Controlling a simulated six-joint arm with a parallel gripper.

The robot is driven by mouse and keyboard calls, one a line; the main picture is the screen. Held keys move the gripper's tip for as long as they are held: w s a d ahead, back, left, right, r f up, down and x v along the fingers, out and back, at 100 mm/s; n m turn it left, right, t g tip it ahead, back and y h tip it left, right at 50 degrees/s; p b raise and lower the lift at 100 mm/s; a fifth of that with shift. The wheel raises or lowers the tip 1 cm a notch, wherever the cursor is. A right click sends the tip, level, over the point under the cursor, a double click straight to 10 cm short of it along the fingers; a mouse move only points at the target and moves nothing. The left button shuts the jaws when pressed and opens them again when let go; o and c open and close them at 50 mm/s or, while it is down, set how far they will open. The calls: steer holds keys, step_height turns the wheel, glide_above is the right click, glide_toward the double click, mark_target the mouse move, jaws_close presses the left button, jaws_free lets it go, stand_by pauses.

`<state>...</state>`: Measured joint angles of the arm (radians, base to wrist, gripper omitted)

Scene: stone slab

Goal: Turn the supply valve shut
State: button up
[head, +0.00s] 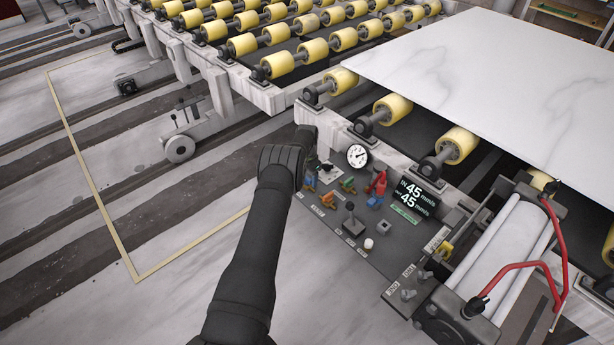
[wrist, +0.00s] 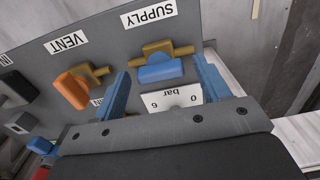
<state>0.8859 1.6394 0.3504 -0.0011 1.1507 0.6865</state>
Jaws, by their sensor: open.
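The supply valve has a blue handle (wrist: 160,71) on a brass body (wrist: 158,49), under an upside-down SUPPLY label (wrist: 148,14) in the wrist view. The handle lies roughly parallel to the brass pipe. My gripper (wrist: 161,66) is open, its two blue fingers spread left and right of the handle. I see no contact, and the depth gap is hard to judge. In the head view the blue handle (head: 309,183) is small at the panel's left end, and my dark arm hides the fingers.
The vent valve's orange handle (wrist: 72,89) sits left of the supply valve in the wrist view. A white plate (wrist: 172,99) marked bar shows between my fingers. In the head view, a gauge (head: 358,156), red handle (head: 377,184), lever (head: 350,217) and display (head: 416,197) crowd the panel.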

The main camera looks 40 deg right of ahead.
steer(key=c, duration=1)
steer(key=shift+n, duration=0.3)
steer(key=n, duration=0.3)
steer(key=shift+n, duration=0.4)
steer(key=n, duration=0.4)
steer(key=shift+n, duration=0.3)
steer(key=n, duration=0.4)
steer(key=shift+n, duration=0.3)
steer(key=n, duration=0.4)
steer(key=shift+n, duration=0.3)
